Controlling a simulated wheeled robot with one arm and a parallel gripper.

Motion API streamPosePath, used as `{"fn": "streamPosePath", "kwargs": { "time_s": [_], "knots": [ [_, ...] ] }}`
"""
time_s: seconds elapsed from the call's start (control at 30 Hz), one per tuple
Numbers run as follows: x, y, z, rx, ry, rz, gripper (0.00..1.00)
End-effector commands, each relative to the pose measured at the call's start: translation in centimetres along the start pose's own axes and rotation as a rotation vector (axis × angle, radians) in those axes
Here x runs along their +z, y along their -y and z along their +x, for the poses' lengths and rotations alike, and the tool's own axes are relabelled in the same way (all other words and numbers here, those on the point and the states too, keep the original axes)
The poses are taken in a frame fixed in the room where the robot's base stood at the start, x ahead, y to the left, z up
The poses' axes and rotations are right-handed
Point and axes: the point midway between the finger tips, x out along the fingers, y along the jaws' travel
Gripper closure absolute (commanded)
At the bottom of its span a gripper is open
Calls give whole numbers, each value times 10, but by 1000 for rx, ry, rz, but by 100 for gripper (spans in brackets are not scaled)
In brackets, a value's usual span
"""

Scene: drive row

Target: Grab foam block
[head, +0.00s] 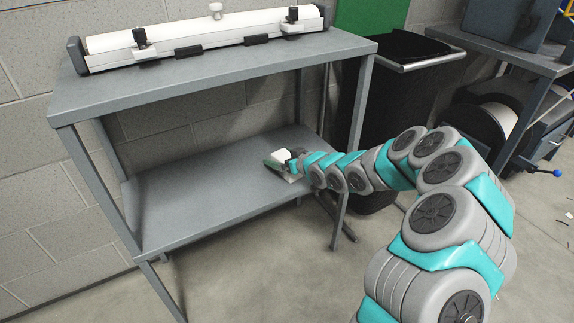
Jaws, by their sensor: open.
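My gripper (284,166) is at the end of my grey and teal arm, low over the right part of the lower shelf (200,200) of a grey metal bench. It is small in the head view, and its jaws are hard to make out. A small whitish shape and a dark greenish edge show right at the gripper. I cannot tell whether either is the foam block or part of my gripper. No foam block can be clearly made out elsewhere on the shelf.
The bench top (210,75) overhangs the lower shelf and carries a long white fixture (205,35). A bench leg (351,150) stands close to my arm. A black bin (395,100) is behind the arm. The left of the shelf is bare.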

Motion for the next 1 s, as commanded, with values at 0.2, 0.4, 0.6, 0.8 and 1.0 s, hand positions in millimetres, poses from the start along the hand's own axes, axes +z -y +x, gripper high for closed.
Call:
{"fn": "streamPosePath", "kwargs": {
  "time_s": [0.2, 0.4, 0.6, 0.8, 1.0],
  "knots": [
    [0, 0, 0, 1, -1, 0, 3],
    [0, 0, 0, 1, -1, 0, 26],
    [0, 0, 0, 1, -1, 0, 48],
    [-1, 0, 0, 1, -1, 0, 71],
    [-1, 0, 0, 1, -1, 0, 85]
  ]
}}
